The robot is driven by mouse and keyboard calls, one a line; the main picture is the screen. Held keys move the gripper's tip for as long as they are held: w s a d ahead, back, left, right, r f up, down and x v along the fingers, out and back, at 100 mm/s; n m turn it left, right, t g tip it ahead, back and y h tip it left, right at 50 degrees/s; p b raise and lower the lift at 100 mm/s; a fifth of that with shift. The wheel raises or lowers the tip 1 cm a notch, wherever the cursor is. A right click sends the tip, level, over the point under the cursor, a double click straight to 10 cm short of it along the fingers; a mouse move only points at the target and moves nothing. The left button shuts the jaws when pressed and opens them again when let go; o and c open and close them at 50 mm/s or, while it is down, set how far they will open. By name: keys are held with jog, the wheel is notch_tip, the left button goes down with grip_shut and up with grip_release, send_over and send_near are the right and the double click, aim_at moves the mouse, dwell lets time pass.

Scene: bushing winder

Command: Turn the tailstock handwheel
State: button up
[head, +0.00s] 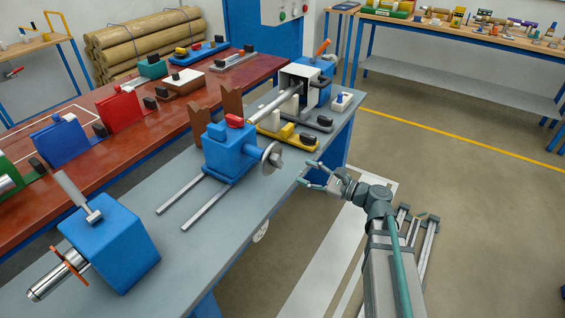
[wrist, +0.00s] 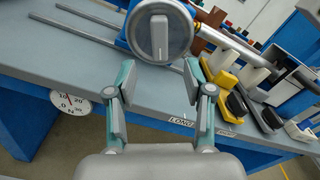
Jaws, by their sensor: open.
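The tailstock handwheel is a grey disc (head: 270,157) on the right side of the blue tailstock (head: 226,152). In the wrist view the handwheel (wrist: 176,48) faces me, with a raised grey grip bar across its middle that looks about upright. My gripper (head: 308,174) is to the right of the wheel, just off the bench edge. In the wrist view my gripper (wrist: 160,83) is open and empty, its two fingers spread below the wheel. The fingers look apart from the wheel.
The tailstock stands by two rails (head: 185,205) on the grey bench (head: 160,247). Yellow and grey blocks (wrist: 222,77) sit right of the wheel. A round dial (wrist: 68,102) and labels are on the bench's front edge. A blue block with a spindle (head: 112,245) is at front left.

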aim_at(280, 162)
jog(key=p+x, duration=0.1)
jog(key=x, duration=0.8)
jog(key=shift+w+a+f, duration=0.1)
jog(key=shift+w+a, duration=0.05)
jog(key=shift+a, duration=0.15)
grip_shut()
